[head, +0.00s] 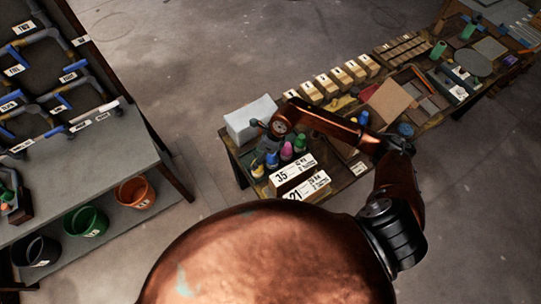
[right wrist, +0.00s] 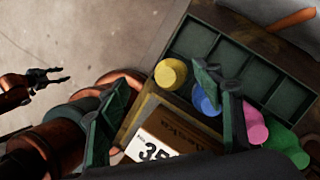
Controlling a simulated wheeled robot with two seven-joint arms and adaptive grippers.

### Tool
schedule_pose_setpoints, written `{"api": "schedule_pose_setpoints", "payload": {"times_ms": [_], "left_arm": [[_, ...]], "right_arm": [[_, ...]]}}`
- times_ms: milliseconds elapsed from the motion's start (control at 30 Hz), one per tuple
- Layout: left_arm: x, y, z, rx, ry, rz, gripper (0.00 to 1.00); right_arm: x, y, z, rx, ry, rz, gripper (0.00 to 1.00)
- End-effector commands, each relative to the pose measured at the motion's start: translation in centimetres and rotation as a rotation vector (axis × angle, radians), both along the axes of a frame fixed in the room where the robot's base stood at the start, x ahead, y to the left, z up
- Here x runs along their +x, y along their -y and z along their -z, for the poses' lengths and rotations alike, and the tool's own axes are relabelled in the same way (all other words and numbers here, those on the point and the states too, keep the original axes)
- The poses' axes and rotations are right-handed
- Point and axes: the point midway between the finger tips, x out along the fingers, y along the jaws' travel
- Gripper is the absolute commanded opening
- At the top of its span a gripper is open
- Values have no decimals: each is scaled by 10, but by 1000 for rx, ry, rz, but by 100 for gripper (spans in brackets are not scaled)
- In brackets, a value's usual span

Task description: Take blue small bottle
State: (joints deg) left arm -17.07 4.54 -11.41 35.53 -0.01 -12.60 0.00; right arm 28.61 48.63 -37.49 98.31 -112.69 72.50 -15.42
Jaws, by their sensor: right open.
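The blue small bottle (head: 271,159) stands on the workbench between a yellow bottle (head: 257,169) and a pink bottle (head: 286,151). My right gripper (head: 262,136) is over this row at the near left end of the bench. In the right wrist view, the right gripper (right wrist: 165,112) is open, with its two green fingers wide apart. The blue bottle (right wrist: 206,101) shows just beside the right-hand finger, which hides part of it. I cannot tell whether they touch. My left gripper (right wrist: 55,77) appears small at the left of the wrist view.
A green bottle (head: 300,141) ends the row. Boxes marked 35 (head: 293,175) and 21 (head: 307,188) lie in front. A white box (head: 251,121) stands behind. A dark compartment tray (right wrist: 235,62) lies beside the bottles. Clear floor separates the bench from the left shelf (head: 75,190).

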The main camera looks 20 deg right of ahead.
Motion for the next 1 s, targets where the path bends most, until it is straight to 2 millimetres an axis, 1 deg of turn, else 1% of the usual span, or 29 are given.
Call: {"api": "schedule_pose_setpoints", "payload": {"times_ms": [33, 67, 100, 167, 300, 500, 633, 833, 900, 1000], "left_arm": [[-1, 0, 6, 0, -1, 0, 40], [-1, 0, 10, 0, -1, 0, 40], [-1, 0, 19, 0, -2, 1, 40], [-1, -1, 25, 0, -2, 1, 40], [-5, -1, 28, 1, -8, 0, 40], [-13, -1, 26, 2, -17, -1, 40], [-11, -1, 22, 2, -15, -1, 40], [-5, -1, 18, 1, -6, 1, 40], [-4, -1, 18, 1, -5, 1, 40], [-3, -1, 18, 1, -4, 1, 40]], "right_arm": [[7, 34, 12, -117, -6, -9, 60], [8, 52, 19, -175, -14, -12, 60], [8, 65, 31, -222, -24, -14, 60], [6, 72, 38, -239, -28, -12, 60], [4, 78, 46, -246, -33, -3, 60], [5, 77, 65, -245, -35, 1, 60], [5, 75, 78, -243, -34, 1, 60], [8, 72, 108, -242, -34, 0, 60], [8, 71, 114, -242, -34, -1, 60], [9, 70, 118, -243, -32, -4, 60]]}}
